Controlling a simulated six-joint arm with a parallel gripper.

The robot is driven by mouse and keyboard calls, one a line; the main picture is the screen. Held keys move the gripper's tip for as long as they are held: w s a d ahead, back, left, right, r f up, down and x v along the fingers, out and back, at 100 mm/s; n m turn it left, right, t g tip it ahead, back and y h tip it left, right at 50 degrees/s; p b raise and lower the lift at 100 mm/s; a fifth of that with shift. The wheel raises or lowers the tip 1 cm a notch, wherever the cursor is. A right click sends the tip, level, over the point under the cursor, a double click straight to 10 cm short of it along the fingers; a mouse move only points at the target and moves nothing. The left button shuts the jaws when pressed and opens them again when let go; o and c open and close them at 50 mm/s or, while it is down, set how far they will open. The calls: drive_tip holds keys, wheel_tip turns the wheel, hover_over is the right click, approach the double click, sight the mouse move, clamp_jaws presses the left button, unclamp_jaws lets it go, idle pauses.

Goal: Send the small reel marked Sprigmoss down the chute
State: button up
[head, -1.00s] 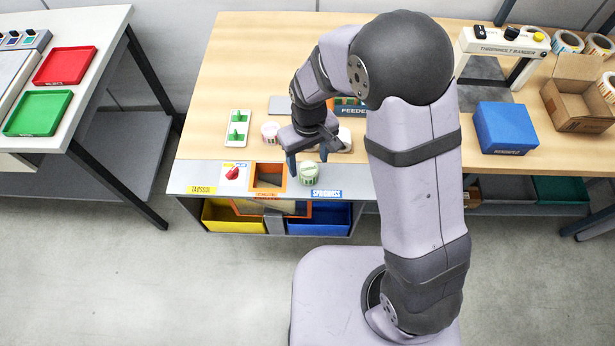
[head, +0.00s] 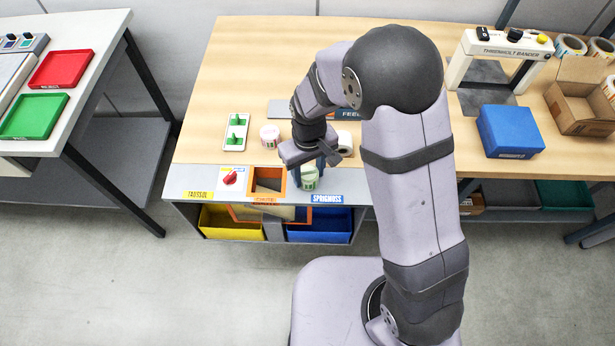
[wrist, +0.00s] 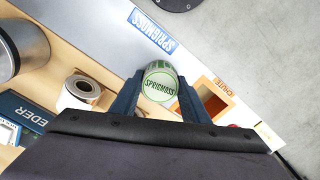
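The small reel marked Sprigmoss (head: 309,179) stands on the grey front ledge, just right of the chute opening. Its green-rimmed, lettered top faces up in the wrist view (wrist: 160,86). My gripper (head: 309,170) is over it, with one finger on each side of the reel; the fingers look open, and firm contact is not visible. The fingers also flank the reel in the wrist view (wrist: 160,80). The chute (head: 268,192) is an orange-framed square hole. A red knob (head: 230,178) sits on a white plate left of it.
Below the ledge are a yellow bin (head: 230,225) and a blue bin (head: 325,228). A yellow label is at the ledge's left, a blue SPRIGMOSS label (head: 327,199) at its right. A pink-sided reel (head: 269,133) and a white reel (head: 345,141) stand behind. A blue box (head: 510,130) is farther right.

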wheel_tip(320, 180, up, 6)
drive_tip(key=p, duration=0.5)
idle(0.5)
drive_tip(key=a+r+p, duration=0.1)
drive_tip(key=a, duration=1)
drive_tip(key=shift+w+r, duration=0.15)
drive_tip(key=shift+r, duration=0.1)
drive_tip(key=shift+f, duration=0.15)
drive_tip(key=shift+f+b, duration=2.15)
drive_tip(key=shift+f, duration=0.5)
